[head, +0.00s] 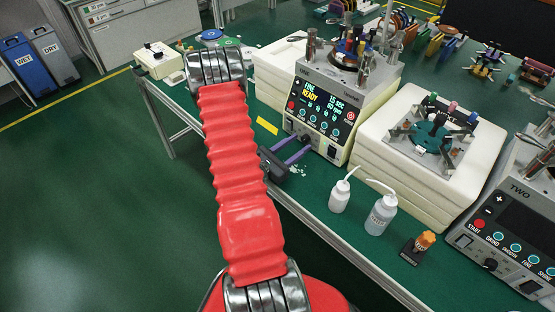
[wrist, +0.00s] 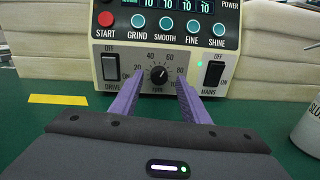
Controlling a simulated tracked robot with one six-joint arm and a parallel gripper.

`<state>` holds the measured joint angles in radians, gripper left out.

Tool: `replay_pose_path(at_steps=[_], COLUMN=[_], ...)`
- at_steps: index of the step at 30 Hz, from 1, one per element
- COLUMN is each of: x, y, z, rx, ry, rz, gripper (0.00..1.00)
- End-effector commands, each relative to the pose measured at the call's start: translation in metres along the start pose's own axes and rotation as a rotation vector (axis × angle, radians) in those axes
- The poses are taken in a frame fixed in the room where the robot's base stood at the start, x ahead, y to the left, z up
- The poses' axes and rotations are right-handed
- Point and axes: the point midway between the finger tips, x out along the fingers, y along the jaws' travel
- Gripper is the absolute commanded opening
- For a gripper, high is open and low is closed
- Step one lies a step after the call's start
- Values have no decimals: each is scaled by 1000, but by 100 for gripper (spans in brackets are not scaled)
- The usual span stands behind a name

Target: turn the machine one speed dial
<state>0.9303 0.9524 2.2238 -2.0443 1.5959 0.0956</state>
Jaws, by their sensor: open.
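The machine one front panel (head: 323,108) faces me at the table's near side; its screen is lit and reads FINE, READY. In the wrist view the black speed dial (wrist: 158,75) sits low on the panel, with a scale around it and TURN-like lettering below. A DRIVE rocker switch (wrist: 110,68) is left of it and a MAINS switch (wrist: 214,74) with a green light is right. My gripper (wrist: 156,103) is open, its two purple fingers either side below the dial, apart from each other. In the head view my gripper (head: 296,149) reaches toward the panel's lower edge.
Two white bottles (head: 340,196) (head: 381,214) and an orange-topped item (head: 424,241) stand right of my gripper. A yellow strip (wrist: 58,99) lies on the green table at left. Machine two (head: 510,225) stands at far right. Cream blocks flank machine one.

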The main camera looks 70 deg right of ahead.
Motion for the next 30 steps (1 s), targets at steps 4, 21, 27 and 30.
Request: replay_pose_path(at_steps=[4,21,27,30], x=[-20,-91,-112,-119], y=[1,0,-1,-2], z=[0,-1,-1,-1], rx=[-2,-2,-2,-2], ry=[0,0,1,1], rz=[4,3,2,1], gripper=[42,42,42,42])
